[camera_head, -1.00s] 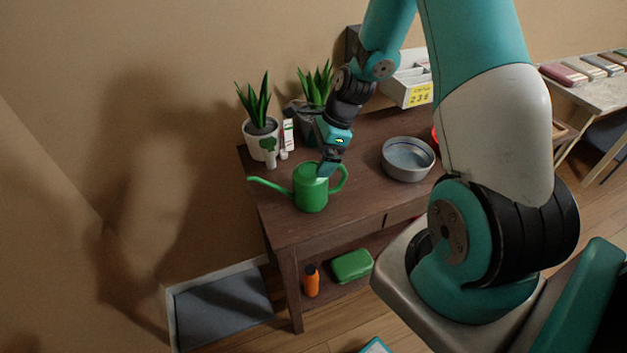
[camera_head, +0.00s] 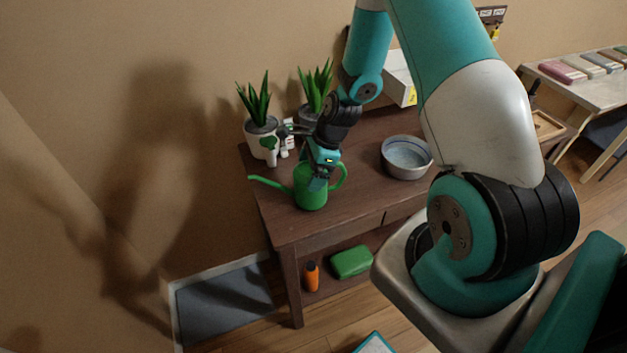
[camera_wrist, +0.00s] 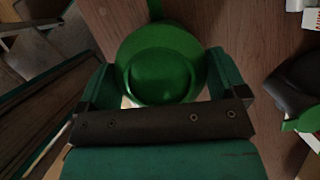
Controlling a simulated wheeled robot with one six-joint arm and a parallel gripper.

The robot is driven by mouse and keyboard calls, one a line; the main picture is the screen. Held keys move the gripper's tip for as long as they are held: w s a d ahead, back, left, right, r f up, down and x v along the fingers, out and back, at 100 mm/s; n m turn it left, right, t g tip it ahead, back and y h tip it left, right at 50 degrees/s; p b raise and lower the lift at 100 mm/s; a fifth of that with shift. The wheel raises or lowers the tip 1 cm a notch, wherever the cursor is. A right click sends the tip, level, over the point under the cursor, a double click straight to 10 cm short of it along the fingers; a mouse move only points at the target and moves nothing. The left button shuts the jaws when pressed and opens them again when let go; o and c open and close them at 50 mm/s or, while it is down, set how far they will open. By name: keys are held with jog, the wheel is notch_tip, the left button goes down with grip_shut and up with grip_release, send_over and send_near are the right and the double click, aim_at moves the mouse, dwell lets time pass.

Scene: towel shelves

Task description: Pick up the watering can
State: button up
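The green watering can (camera_head: 311,197) stands upright on the dark wooden table, its spout pointing left in the head view. My gripper (camera_head: 318,180) is right over its top and hides part of the rim and body. In the wrist view my gripper (camera_wrist: 160,75) has its two fingers spread, one on either side of the can's round body (camera_wrist: 158,42). The fingers look very close to the can's sides; I cannot tell whether they touch. The spout runs off the top edge of that view. The handle shows at right in the head view.
Two potted plants (camera_head: 262,137) and small white items stand behind the can. A grey bowl (camera_head: 406,158) is to its right. An orange bottle (camera_head: 311,277) and a green case (camera_head: 351,262) sit on the lower shelf. The table's front left is clear.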

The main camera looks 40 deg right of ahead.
jog(key=shift+c, duration=1.2)
jog(key=shift+r, duration=0.1)
notch_tip(320, 180, up, 20)
jog(key=b, duration=0.1)
jog(key=shift+b, duration=0.35)
